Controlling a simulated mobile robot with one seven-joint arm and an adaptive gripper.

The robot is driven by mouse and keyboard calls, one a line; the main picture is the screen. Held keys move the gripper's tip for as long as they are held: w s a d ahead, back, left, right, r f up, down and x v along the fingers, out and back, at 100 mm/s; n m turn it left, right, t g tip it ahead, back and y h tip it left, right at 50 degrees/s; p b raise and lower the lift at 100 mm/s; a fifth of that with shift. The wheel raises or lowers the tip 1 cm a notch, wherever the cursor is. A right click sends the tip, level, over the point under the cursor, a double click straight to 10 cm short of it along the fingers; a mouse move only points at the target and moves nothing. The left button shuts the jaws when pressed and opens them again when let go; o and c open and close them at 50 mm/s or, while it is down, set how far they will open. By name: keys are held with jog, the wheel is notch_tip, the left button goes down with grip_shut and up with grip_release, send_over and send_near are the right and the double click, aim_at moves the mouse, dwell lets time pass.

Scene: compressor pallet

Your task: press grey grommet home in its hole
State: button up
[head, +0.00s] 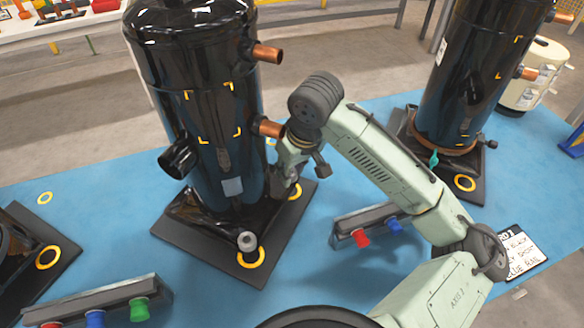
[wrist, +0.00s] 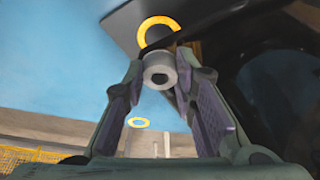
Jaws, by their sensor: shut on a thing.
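My gripper (wrist: 160,63) is shut on a grey grommet (wrist: 159,76), a short ring with a central hole seen end-on between the fingertips in the wrist view. A yellow-ringed hole (wrist: 146,31) lies just above it in that picture, partly overlapped by the grommet's top; I cannot tell the height between them. In the head view my gripper (head: 287,175) is beside the near compressor (head: 207,100), by the yellow ring (head: 296,191) at its base's right corner; the held grommet is hidden there. Another grey grommet (head: 247,241) stands at the front ring (head: 251,258).
A copper stub (head: 268,127) juts close to my wrist. A second compressor (head: 463,75) stands at right. Bars with coloured knobs (head: 105,307) (head: 365,226) lie on the blue mat (head: 110,215). A written card (head: 515,252) lies at right.

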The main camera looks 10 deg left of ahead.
jog(key=o, duration=1)
jog(key=shift+f, duration=0.1)
jog(key=shift+c, duration=0.2)
jog(key=v, duration=1.2)
jog(key=shift+d, duration=0.1)
